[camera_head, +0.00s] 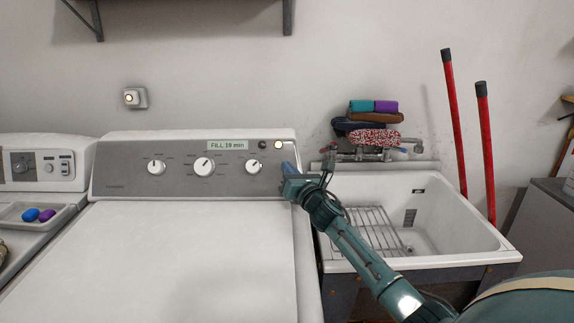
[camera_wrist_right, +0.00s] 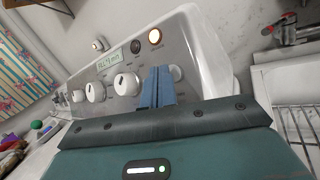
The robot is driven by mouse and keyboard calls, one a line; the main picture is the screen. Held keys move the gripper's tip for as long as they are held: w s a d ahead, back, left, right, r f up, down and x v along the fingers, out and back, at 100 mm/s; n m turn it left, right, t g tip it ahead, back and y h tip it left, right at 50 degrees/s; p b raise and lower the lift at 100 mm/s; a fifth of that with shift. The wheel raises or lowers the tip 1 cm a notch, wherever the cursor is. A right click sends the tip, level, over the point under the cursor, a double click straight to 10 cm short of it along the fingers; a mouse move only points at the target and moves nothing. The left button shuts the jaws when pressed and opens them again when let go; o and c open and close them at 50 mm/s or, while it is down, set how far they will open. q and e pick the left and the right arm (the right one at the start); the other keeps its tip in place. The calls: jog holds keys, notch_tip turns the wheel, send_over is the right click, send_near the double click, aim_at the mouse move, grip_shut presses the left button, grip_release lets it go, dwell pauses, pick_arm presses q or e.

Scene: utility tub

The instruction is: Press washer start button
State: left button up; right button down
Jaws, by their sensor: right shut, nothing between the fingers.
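The washer (camera_head: 200,250) has a grey control panel (camera_head: 125,178) with three white knobs, a lit display (camera_head: 227,146) reading "FILL 19 min", a dark round button (camera_head: 262,144) and a lit round button (camera_head: 278,144). In the right wrist view the lit button (camera_wrist_right: 155,36) glows above my fingers, and a pale round control (camera_wrist_right: 177,73) is partly hidden behind them. I cannot tell which one is the start button. My right gripper (camera_head: 288,168) is shut and empty, at the panel's right end; contact cannot be made out. My left gripper is not in view.
A utility sink (camera_head: 456,228) with a wire rack (camera_head: 362,228) stands right of the washer, under my right arm. Folded cloths (camera_head: 374,120) lie above the taps. Two red handles (camera_head: 487,150) rise behind the sink. Another appliance (camera_head: 40,165) stands left. The washer lid is clear.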

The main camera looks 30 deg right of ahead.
jog(key=shift+s+a+r, duration=0.1)
jog(key=shift+s, duration=0.05)
jog(key=shift+r, duration=0.1)
jog(key=s+a+r+p, duration=0.1)
jog(key=s+p, duration=0.1)
jog(key=s+a+r+p, duration=0.1)
jog(key=shift+s+a+r+p, duration=0.15)
jog(key=shift+s+r+p, duration=0.05)
jog(key=shift+s+p, duration=0.15)
dwell(0.9)
jog(key=shift+f, duration=0.1)
